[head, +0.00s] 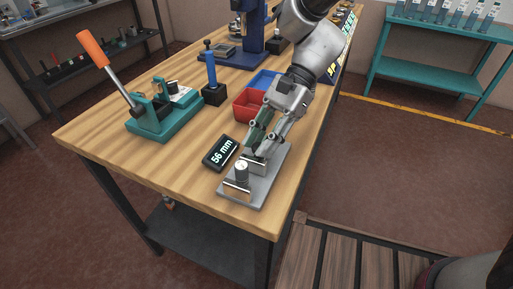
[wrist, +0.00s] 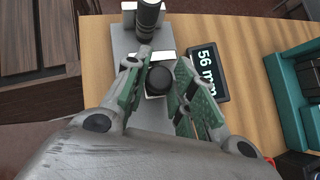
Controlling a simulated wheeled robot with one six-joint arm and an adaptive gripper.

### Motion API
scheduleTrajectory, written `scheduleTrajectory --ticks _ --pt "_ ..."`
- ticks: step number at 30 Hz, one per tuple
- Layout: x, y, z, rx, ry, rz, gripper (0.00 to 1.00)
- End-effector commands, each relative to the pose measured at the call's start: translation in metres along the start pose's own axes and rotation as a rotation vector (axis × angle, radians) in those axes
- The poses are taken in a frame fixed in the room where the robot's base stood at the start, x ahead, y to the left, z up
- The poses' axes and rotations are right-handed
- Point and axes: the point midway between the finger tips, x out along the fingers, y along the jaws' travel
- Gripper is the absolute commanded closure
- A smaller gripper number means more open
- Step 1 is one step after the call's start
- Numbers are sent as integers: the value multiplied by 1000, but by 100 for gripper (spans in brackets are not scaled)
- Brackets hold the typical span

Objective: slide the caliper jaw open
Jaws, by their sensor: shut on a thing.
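The caliper is a grey base plate (head: 268,187) on the near end of the wooden bench. A metal block with a knurled post (head: 241,176) stands at its near end; in the wrist view the post (wrist: 150,14) is at the top. The sliding jaw is a pale block (head: 254,166) behind it, with a round black knob (wrist: 158,80) on top. My gripper (head: 259,148) reaches down over the jaw. In the wrist view its green-padded fingers (wrist: 160,72) are shut on the knob, one on each side. A gap shows between jaw and post block.
A black readout (head: 221,153) showing 56 mm lies left of the plate. A red bin (head: 248,104) and a blue bin (head: 263,80) stand behind. A teal press with an orange handle (head: 155,116) is at left. The bench's right edge is close to the plate.

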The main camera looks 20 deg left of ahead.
Motion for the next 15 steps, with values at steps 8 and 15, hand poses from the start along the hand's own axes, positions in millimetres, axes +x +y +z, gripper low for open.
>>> scheduleTrajectory --ticks 8,15 --pt "-20 -12 -20 -1 -1 -1 100" --pt "-20 -12 -19 -1 -1 -1 73"
